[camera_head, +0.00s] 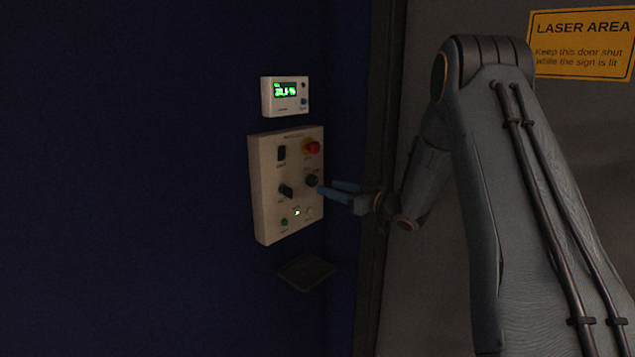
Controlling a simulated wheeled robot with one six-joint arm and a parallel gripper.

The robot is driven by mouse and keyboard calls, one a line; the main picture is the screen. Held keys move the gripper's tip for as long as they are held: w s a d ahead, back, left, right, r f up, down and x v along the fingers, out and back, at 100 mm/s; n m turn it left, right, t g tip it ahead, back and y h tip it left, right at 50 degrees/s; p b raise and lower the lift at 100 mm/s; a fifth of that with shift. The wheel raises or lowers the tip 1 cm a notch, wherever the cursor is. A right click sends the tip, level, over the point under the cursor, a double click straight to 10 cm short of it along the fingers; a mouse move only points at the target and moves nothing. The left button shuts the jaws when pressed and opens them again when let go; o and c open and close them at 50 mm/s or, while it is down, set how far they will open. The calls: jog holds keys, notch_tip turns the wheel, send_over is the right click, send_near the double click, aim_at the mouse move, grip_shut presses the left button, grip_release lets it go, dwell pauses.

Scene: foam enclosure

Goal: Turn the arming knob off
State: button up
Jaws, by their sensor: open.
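A pale control panel (262,205) is mounted on the dark blue wall. It carries two dark knobs: a left knob (286,191) with a slanted grip, and a right knob (312,180) a little higher. Their labels are too small to read, so I cannot tell which is the arming knob. My gripper (325,187) comes in from the right with its blue fingers apart and empty. Its fingertips are close to the right knob, just below and to the right of it. I cannot tell whether they touch it.
The panel also has a red button (313,147) at upper right, a black switch (281,153) at upper left, and small lit indicators (297,213) below. A display box (285,96) hangs above, and a dark shelf (307,271) juts out below. A yellow laser sign (582,45) is at right.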

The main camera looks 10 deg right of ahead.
aim_at(315, 182)
jog(key=p+x, duration=0.1)
jog(key=x, duration=0.5)
jog(key=shift+w+a+p, duration=0.25)
jog(key=shift+w+p, duration=0.05)
jog(key=shift+p, duration=0.1)
jog(key=shift+c, duration=0.5)
jog(key=c, duration=0.9)
jog(key=shift+c, duration=0.2)
jog(key=shift+n+b, duration=0.3)
jog(key=shift+b, duration=0.1)
jog(key=n+b, duration=0.5)
jog(key=shift+w+f+n, duration=0.1)
jog(key=shift+n, duration=0.2)
jog(key=n+b, duration=0.5)
jog(key=b, duration=0.1)
jog(key=shift+n, duration=0.3)
